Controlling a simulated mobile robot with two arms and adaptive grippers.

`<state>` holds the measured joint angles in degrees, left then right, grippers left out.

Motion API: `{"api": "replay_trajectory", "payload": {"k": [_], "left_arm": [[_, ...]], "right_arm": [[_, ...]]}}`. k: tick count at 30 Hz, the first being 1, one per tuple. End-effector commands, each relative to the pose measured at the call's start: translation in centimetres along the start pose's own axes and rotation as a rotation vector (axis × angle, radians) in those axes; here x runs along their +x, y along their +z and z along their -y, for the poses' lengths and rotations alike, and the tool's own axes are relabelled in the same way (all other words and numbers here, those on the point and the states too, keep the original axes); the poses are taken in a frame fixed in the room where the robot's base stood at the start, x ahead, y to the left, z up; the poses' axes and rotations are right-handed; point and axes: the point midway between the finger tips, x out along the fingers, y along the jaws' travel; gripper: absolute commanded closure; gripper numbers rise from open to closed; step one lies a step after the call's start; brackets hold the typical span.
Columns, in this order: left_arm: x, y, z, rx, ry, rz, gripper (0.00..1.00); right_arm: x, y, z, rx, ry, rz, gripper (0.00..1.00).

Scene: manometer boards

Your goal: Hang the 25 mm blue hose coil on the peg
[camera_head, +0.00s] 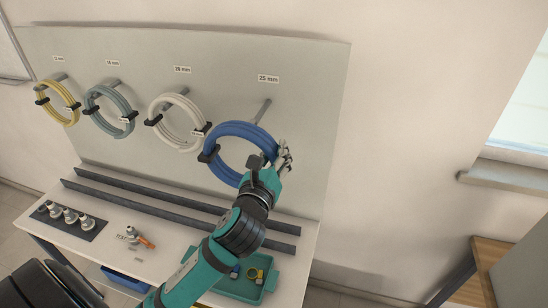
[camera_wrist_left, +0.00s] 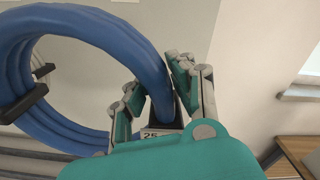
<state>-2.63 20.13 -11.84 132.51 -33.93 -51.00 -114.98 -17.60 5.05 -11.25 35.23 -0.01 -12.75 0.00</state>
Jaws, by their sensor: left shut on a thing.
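The blue hose coil (camera_head: 213,147) is upright in front of the board, below the "25 mm" label (camera_head: 268,79). My left gripper (camera_head: 281,158) is shut on the coil's right side. In the left wrist view the two fingers (camera_wrist_left: 158,88) clasp the blue hose (camera_wrist_left: 90,22) by a dark clip with a tag reading "25". Another black clip is on the coil's left side. The grey peg (camera_head: 262,111) slants from the board toward the coil's top. Its front end meets the blue hose in the picture; I cannot tell whether it passes inside the ring.
Yellow (camera_head: 71,97), grey-blue (camera_head: 92,98) and white (camera_head: 154,112) coils hang on pegs to the left. Below are dark rails (camera_head: 160,209), fittings on a dark mat (camera_head: 92,232), an orange-handled tool (camera_head: 145,241) and a green tray (camera_head: 235,294). Bare wall lies right.

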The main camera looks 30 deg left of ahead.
Motion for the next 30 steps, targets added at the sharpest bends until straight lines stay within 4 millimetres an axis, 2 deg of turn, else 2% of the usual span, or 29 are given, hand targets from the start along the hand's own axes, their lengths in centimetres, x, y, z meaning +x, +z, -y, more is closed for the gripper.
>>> {"api": "replay_trajectory", "payload": {"k": [10, 18, 30], "left_arm": [[2.5, -0.1, -0.1, 0.0, 0.0, 0.004, 1.0], [4.4, -0.2, -0.1, 0.001, 0.0, 0.003, 1.0], [7.2, -0.2, 0.0, 0.0, -0.001, 0.005, 1.0]], "right_arm": [[1.0, -1.3, 0.3, 0.001, -0.004, -0.022, 0.6], [1.7, -1.4, 1.3, 0.001, -0.016, -0.023, 0.6], [2.7, -0.9, 0.9, -0.002, -0.01, -0.017, 0.6]]}}
